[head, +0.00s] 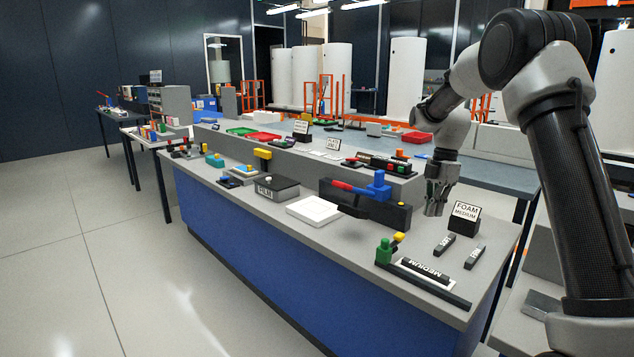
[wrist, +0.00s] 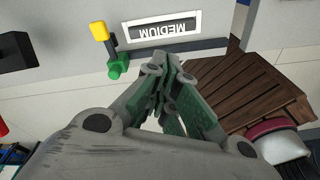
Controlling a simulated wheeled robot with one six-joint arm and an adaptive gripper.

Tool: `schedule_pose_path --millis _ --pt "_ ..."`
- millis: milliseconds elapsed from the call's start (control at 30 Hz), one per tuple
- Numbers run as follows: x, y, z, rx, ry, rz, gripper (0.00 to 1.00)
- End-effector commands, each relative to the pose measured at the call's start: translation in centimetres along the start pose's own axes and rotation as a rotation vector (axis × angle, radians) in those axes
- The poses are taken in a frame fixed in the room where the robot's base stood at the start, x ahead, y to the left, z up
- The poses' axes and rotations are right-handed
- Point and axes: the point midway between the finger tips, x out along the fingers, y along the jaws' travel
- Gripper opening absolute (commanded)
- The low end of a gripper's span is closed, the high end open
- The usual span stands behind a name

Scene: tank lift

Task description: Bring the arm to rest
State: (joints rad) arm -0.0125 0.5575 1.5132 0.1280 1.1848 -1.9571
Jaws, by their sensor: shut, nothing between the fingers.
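My arm rises at the right of the head view and bends over, so that my gripper (head: 436,207) points down above the right part of the blue-fronted bench (head: 240,240). The gripper is shut and empty. It hangs behind the black block marked MEDIUM and beside the FOAM MEDIUM sign (head: 465,212); whether it touches the bench top cannot be told. In the wrist view the closed green-padded fingers (wrist: 165,75) point toward the MEDIUM plate (wrist: 164,26) and the green-and-yellow piece (wrist: 116,66).
Close to the gripper are a black fixture with a blue and red clamp (head: 365,203), a MEDIUM block (head: 426,270) and two small dark bars (head: 445,244). A white pad (head: 313,210) lies further left. A brown slatted surface (wrist: 240,90) shows in the wrist view. The floor at left is clear.

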Motion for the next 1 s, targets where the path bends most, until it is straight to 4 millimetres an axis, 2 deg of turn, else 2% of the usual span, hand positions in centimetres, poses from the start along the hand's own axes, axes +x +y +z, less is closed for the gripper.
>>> schedule_pose_path --millis 167,267,333,367,500,700,833,900,1000 --pt "2.0 -1.8 -0.1 0.290 -0.004 -0.039 0.00" --pt "2.4 -3.9 -0.5 0.514 -0.017 -0.053 0.00" --pt "1.8 -6.0 -1.0 0.715 -0.033 -0.047 0.00" --pt "1.4 -7.2 -1.4 0.811 -0.041 -0.042 0.00" --pt "-1.6 -14.2 -3.4 1.275 -0.062 0.029 0.00" --pt "-4.6 -23.7 -6.3 1.720 -0.023 0.167 0.00" --pt "-5.3 -29.4 -8.1 1.872 0.033 0.261 0.00" --pt "-5.4 -32.0 -8.8 1.900 0.066 0.313 0.00" --pt "-5.5 -34.9 -9.7 1.886 0.106 0.382 0.00"
